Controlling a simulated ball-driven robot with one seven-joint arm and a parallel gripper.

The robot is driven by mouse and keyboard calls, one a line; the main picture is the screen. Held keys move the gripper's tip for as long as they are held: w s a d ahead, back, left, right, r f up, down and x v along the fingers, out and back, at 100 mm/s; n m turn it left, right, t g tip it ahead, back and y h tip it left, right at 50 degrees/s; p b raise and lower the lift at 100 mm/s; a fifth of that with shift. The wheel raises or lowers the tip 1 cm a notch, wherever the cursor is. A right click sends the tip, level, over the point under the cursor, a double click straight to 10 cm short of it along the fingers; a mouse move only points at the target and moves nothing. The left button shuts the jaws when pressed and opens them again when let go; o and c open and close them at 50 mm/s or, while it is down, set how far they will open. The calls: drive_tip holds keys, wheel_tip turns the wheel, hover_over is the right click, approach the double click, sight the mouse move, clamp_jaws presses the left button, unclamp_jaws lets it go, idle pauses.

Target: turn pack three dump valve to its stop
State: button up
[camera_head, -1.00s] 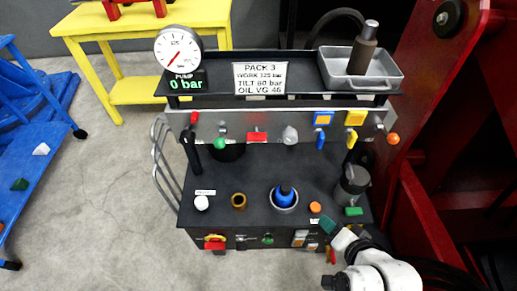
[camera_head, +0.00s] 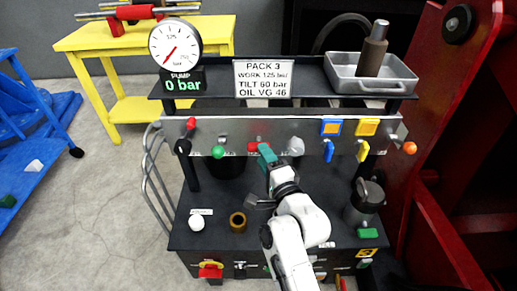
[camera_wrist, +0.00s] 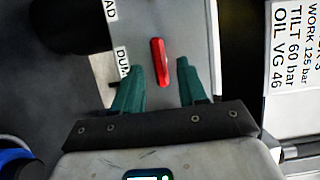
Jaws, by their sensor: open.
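The dump valve's red handle (camera_head: 254,147) is on the grey front panel (camera_head: 230,131) of the PACK 3 unit, partly hidden by my gripper in the head view. In the wrist view the red handle (camera_wrist: 160,62) stands nearly upright in the picture, beside a label of which "DUM" shows. My gripper (camera_wrist: 156,70) is open, with one teal finger on each side of the handle's lower part in the picture. Contact cannot be told. In the head view my gripper (camera_head: 267,153) is at the panel. The pump gauge (camera_head: 175,43) display reads 0 bar.
A green knob (camera_head: 218,152) and a grey knob (camera_head: 296,146) flank the red handle. Blue (camera_head: 328,150) and yellow (camera_head: 363,151) levers are to the right. A shelf with a grey tray (camera_head: 341,77) is above, and a white sign (camera_head: 263,78) hangs there.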

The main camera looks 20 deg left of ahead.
drive_tip(key=shift+b+x, duration=0.3)
drive_tip(key=shift+x, duration=1.95)
drive_tip(key=shift+c, duration=0.4)
clamp_jaws()
